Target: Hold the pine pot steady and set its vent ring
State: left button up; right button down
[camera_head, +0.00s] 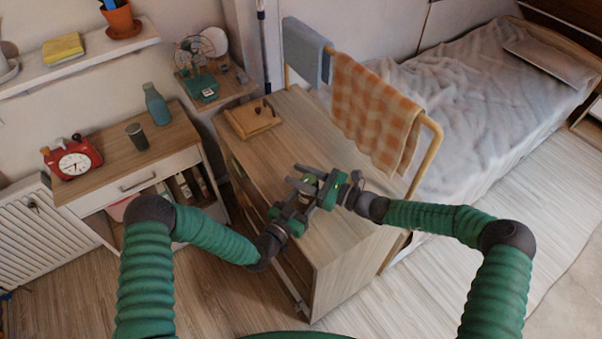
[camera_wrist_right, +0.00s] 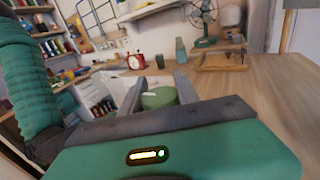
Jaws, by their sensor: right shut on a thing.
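The pine pot is a small green round thing (camera_wrist_right: 158,97), seen between the two grey fingers of my right gripper (camera_wrist_right: 160,88) in the right wrist view. In the head view my right gripper (camera_head: 309,186) is over the wooden cabinet top, shut on the pot, of which only a small pale and green part (camera_head: 306,197) shows. My left gripper (camera_head: 287,214) is close beside it from the lower left, its fingers overlapping the same spot; whether they touch or grip the pot is unclear. I cannot make out the vent ring separately.
The cabinet top (camera_head: 335,236) is mostly bare around the grippers. A wooden board (camera_head: 252,118) lies at its back. A rail with a checked cloth (camera_head: 372,110) stands along its right side. A red clock (camera_head: 74,161), cup (camera_head: 137,137) and bottle (camera_head: 157,104) stand on the left cabinet.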

jog(key=shift+s+r+n+g+y, duration=0.1)
jog(key=shift+n+g+y, duration=0.25)
jog(key=shift+n+g, duration=0.6)
jog(key=shift+s+r+n+g+y, duration=0.1)
jog(key=shift+n+g+y, duration=0.35)
jog(key=shift+g, duration=0.8)
jog(key=shift+s+a+f+n+g, duration=0.1)
jog(key=shift+s+n+g, duration=0.05)
jog(key=shift+n+g, duration=0.15)
jog(key=c, duration=0.9)
grip_release()
jog(key=s+d, duration=0.2)
jog(key=d, duration=1)
jog(key=shift+f, duration=0.15)
